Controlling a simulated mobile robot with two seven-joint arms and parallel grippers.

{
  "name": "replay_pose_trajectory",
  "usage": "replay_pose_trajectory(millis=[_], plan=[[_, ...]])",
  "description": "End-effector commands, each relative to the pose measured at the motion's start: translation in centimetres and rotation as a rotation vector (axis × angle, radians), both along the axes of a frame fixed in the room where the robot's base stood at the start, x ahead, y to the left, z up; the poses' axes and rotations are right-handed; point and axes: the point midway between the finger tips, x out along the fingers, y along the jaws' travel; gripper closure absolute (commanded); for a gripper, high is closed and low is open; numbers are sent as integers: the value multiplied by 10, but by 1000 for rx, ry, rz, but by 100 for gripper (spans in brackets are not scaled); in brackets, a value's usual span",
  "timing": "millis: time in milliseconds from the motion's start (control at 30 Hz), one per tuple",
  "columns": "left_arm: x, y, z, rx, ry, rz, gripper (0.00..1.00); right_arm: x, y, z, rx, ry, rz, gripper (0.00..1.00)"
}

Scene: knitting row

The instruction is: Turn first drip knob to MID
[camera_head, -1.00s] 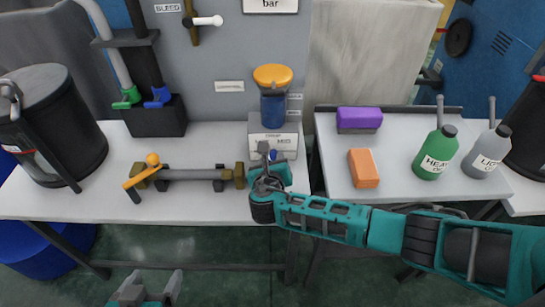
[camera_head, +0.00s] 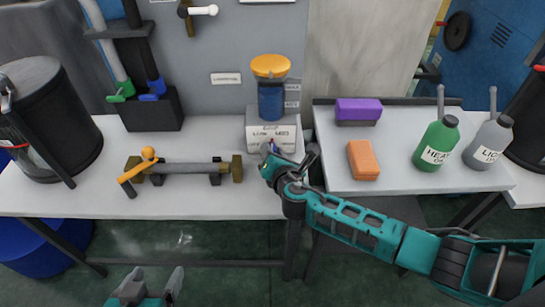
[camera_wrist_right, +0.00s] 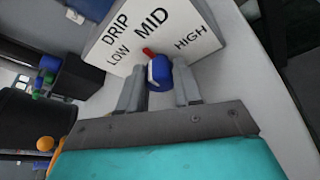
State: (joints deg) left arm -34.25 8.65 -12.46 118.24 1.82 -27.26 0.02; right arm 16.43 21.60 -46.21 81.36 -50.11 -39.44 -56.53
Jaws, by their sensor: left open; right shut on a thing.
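The drip knob (camera_wrist_right: 160,74) is blue with a red pointer tip. In the right wrist view it sits in front of a white plate (camera_wrist_right: 115,45) lettered DRIP, LOW, MID and HIGH, and the red tip points towards MID. My right gripper (camera_wrist_right: 158,88) is shut on the knob, one finger on each side. In the head view my right gripper (camera_head: 268,158) is at the front of the white dial box (camera_head: 258,133) under an orange-topped blue cup, and largely hides the knob. My left gripper (camera_head: 148,288) is open and empty at the bottom edge, below the bench.
A grey pipe with an orange-handled valve (camera_head: 185,168) lies on the bench left of the dial box. A black drum (camera_head: 45,110) stands further left. On the right table are a purple block (camera_head: 358,110), an orange block (camera_head: 363,160) and green and grey bottles (camera_head: 437,143).

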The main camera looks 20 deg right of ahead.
Motion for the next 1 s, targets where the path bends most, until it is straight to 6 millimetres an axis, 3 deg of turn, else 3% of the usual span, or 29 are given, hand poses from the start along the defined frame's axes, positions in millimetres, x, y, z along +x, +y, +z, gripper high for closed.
replay_pose_trajectory(millis=[400, 1000], plan=[[6, 1, -23, 2, -16, -3, 21, -1, -1, -4, 211, -61, 0, 97], [2, 1, -29, 0, -6, 1, 21, -1, -1, -2, 251, -71, 0, 97]])
